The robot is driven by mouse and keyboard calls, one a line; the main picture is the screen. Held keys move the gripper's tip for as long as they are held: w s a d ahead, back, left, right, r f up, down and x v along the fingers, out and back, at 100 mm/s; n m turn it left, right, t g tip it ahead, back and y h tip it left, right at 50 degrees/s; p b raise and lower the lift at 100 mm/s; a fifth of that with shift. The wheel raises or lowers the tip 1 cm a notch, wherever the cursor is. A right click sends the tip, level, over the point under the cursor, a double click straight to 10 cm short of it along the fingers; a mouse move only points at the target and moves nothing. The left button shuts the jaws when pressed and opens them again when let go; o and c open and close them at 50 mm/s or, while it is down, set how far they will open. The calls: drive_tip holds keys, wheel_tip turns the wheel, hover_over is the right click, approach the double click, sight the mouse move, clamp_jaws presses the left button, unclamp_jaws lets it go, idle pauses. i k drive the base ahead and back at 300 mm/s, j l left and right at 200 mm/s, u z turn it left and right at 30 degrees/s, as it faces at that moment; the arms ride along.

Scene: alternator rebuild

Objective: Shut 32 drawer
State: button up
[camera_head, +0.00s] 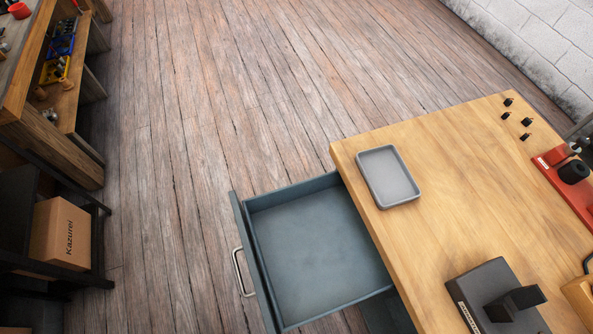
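A blue-grey drawer (316,258) stands pulled out from the left side of a wooden workbench (455,180). The drawer is empty as far as its inside shows, and its right end is hidden under the benchtop. Its front panel faces left and carries a metal bar handle (243,272). No number label is visible on it. My gripper is not in view.
A grey tray (388,176) lies on the bench near its left edge. A dark block-like device (496,298) and a red tool (568,180) are also on it. Shelving with a cardboard box (61,235) stands at left. The wooden floor (185,150) between is clear.

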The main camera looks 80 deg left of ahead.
sight(310, 254)
drive_tip(key=k+l+u, duration=0.2)
drive_tip(key=l, duration=0.25)
drive_tip(key=k+l+u, duration=0.2)
drive_tip(key=l, duration=0.25)
drive_tip(key=k+u, duration=0.1)
drive_tip(key=u, duration=1.15)
drive_tip(key=i+j+u, duration=0.15)
drive_tip(key=u, duration=0.2)
drive_tip(key=i+j+u, duration=0.15)
drive_tip(key=u, duration=0.25)
drive_tip(key=i, duration=0.05)
